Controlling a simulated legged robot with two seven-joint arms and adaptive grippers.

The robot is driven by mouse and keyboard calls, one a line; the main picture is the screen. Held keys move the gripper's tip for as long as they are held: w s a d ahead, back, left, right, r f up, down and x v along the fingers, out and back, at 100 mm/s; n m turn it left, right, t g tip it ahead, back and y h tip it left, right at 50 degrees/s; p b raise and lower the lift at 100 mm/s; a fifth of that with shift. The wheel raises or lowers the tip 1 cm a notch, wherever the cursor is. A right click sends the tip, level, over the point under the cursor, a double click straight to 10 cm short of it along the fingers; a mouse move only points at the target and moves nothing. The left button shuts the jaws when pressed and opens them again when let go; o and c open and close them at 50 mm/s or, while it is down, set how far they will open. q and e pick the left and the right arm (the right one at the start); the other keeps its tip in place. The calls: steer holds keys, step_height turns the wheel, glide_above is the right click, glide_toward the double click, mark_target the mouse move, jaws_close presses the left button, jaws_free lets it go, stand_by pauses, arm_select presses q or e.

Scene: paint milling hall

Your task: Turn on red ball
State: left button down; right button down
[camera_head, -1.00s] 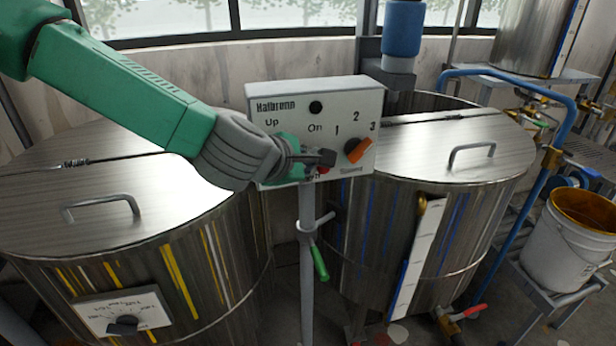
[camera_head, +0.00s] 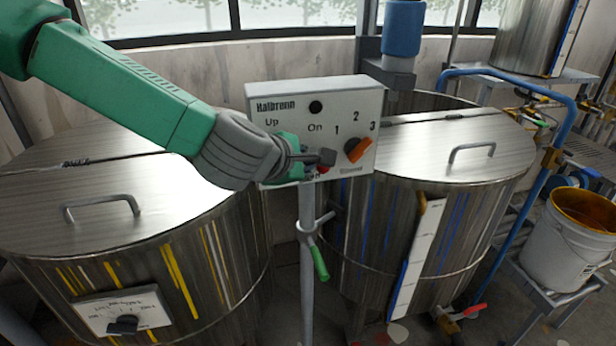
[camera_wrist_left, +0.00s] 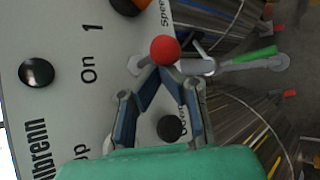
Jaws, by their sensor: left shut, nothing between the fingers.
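The red ball (camera_wrist_left: 165,50) is a small round knob on the light grey control panel (camera_head: 258,100). In the head view only a bit of the red ball (camera_head: 322,169) shows beneath my left gripper (camera_head: 322,158). My left gripper is shut and empty in front of the panel's lower part. In the wrist view the fingertips of my left gripper (camera_wrist_left: 167,73) meet right at the ball's edge; I cannot tell whether they touch it. My right gripper is not in view.
The panel also carries an orange selector knob (camera_head: 358,150) and a black button (camera_head: 316,107). It stands on a grey post (camera_head: 307,270) with a green-handled lever (camera_head: 320,262). Steel vats (camera_head: 60,200) flank it, and a white bucket (camera_head: 565,245) stands at right.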

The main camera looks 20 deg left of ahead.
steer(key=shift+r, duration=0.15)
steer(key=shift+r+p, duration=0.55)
steer(key=shift+p, duration=0.15)
